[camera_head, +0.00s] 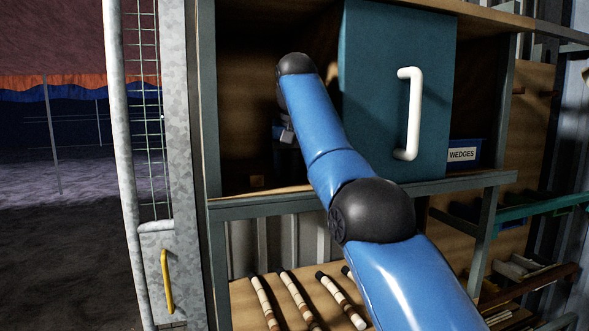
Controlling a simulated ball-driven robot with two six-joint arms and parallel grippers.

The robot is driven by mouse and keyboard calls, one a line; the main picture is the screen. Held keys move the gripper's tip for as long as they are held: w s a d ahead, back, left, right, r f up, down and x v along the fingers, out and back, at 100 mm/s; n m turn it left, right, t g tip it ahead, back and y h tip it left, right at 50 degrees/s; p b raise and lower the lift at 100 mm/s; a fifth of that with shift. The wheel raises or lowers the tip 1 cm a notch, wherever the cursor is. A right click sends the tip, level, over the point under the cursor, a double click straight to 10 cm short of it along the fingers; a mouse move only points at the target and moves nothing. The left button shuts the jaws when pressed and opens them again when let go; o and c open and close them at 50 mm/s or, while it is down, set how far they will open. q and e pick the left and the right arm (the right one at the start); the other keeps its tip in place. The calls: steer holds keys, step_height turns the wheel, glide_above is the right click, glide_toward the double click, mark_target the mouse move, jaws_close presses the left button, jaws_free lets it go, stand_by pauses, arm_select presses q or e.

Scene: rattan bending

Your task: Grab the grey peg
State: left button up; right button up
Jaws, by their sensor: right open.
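My right arm reaches up from the bottom right into a wooden cabinet compartment (240,110). My right gripper (285,133) is a small grey shape inside it, dim and mostly hidden behind my own blue arm. Its jaws are open. I cannot make out a grey peg; the compartment is dark and my arm covers part of it. My left gripper does not show.
A teal door panel (375,100) with a white handle (408,112) stands right of my arm. A blue bin labelled WEDGES (464,153) is farther right. Striped rods (300,298) lie on the shelf below. A galvanized post (178,150) and mesh gate (140,95) stand left.

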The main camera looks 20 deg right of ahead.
steer(key=shift+c, duration=0.5)
steer(key=c, duration=1)
steer(key=shift+r, duration=0.15)
